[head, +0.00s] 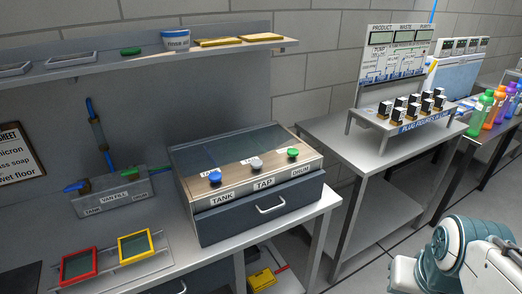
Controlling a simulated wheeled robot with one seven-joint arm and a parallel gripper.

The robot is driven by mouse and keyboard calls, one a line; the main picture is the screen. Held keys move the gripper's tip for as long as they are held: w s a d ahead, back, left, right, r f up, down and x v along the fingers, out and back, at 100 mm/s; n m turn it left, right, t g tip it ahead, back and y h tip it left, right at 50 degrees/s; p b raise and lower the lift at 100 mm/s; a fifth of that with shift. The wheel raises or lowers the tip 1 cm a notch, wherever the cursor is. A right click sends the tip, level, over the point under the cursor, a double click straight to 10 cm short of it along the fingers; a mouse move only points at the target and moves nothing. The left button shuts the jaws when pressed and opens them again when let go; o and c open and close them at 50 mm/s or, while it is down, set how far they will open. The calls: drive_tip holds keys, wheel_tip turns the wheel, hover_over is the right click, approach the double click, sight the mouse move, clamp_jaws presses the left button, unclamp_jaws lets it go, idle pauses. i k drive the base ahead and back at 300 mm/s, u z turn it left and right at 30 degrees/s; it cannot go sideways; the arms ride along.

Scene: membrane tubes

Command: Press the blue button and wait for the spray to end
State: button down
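A blue round button or knob (215,178) sits at the left on the sloping top of a bench unit (240,153), just above a label reading TANK. A grey knob (255,163) above TAP and a green knob (292,153) above DRUM stand to its right. No spray shows. Part of my arm (462,258) shows at the lower right, well apart from the unit. My gripper's fingers are not in the picture.
The unit has a closed drawer (270,208). A wall fitting (112,192) and red (78,266) and yellow (135,246) frames are to its left. A shelf (130,58) hangs above. A metal table (385,155) with a black-plug rack stands right; floor shows between.

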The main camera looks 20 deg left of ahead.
sight(214, 177)
drive_tip(key=u, duration=0.1)
drive_tip(key=i, duration=0.65)
drive_tip(key=u, duration=1)
drive_tip(key=i, duration=0.5)
drive_tip(key=u, duration=0.55)
